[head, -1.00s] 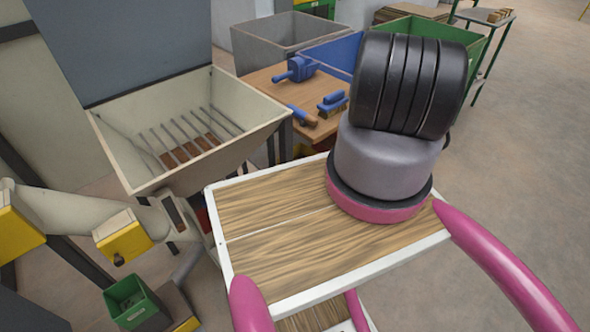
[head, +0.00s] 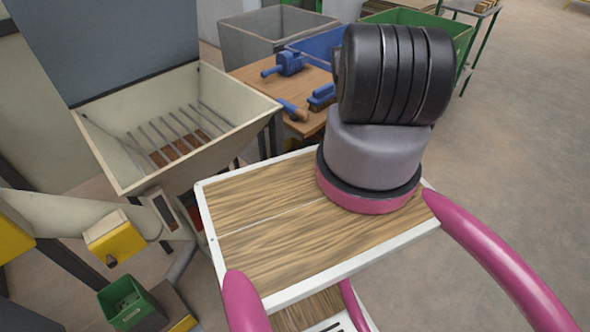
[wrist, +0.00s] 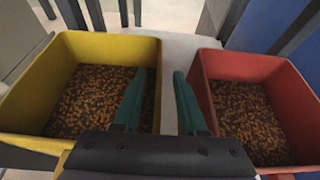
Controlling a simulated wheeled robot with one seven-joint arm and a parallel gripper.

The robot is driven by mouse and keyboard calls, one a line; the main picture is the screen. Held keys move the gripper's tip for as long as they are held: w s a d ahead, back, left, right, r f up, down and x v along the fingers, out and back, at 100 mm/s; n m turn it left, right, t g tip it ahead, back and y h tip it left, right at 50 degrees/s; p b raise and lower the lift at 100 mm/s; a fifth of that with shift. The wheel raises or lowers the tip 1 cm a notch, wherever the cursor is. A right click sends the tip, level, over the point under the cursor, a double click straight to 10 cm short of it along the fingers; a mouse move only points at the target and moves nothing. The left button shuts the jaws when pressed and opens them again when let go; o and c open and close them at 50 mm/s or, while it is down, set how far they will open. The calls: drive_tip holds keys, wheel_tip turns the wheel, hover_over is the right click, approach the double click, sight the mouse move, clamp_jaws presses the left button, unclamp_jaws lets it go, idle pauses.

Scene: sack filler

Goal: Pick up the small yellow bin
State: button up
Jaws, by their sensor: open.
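In the wrist view, the small yellow bin (wrist: 85,42) is on the left, holding a layer of brown and orange pellets. My gripper (wrist: 159,77) is open, with two teal fingers pointing away from the camera. The yellow bin's right wall shows between the fingers in the picture. The left finger overlaps the bin's inside and the right finger lies toward the red bin. I cannot tell how far the fingertips are above or below the rim. My gripper and the yellow bin cannot be made out in the head view.
A red bin (wrist: 245,62) with similar pellets stands close on the right in the wrist view. In the head view, a cream hopper (head: 105,155) with bars is at left. A green box (head: 128,305) is low at left. Floor (head: 520,140) is clear at right.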

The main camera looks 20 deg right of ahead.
clamp_jaws()
idle(1.4)
